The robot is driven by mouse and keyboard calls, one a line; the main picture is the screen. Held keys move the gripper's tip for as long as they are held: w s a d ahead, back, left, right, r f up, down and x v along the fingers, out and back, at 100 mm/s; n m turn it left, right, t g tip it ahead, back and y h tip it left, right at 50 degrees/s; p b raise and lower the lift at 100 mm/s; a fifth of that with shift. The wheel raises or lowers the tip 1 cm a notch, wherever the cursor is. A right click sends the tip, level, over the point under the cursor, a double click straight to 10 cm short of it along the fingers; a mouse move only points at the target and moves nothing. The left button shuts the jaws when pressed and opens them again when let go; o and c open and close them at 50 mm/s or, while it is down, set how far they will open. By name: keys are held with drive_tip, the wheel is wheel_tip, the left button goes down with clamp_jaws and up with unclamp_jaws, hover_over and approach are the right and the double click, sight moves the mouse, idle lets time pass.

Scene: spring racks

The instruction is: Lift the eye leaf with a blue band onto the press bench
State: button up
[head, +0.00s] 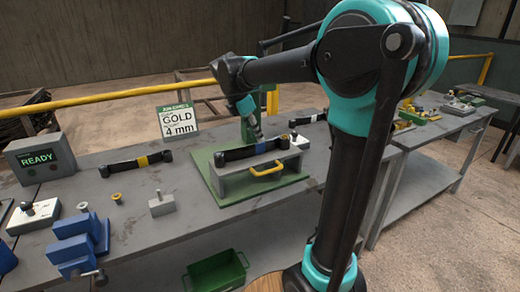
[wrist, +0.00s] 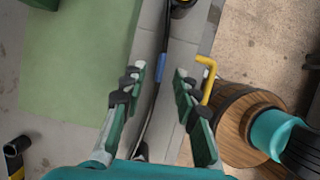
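The dark eye leaf with a blue band (head: 239,153) lies across a grey stand (head: 235,186) with a yellow handle, on a green plate on the bench (head: 95,190). In the wrist view the leaf's blue band (wrist: 159,76) shows between the fingers, with one eye at the top edge. My gripper (head: 257,139) is above the leaf, near its band. In the wrist view my gripper (wrist: 158,74) is open, its fingers apart on either side of the leaf with gaps. The head view cannot show whether a fingertip touches it.
A leaf with a yellow band (head: 142,162) lies to the left, another with a pale band (head: 313,117) behind right. A sign (head: 180,121) reads GOLD 4 mm, and a box (head: 40,158) reads READY. A blue vise (head: 78,240) stands front left; a green bin (head: 217,272) sits below.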

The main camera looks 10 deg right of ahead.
sight(255, 151)
drive_tip(key=shift+x, duration=2.7)
clamp_jaws()
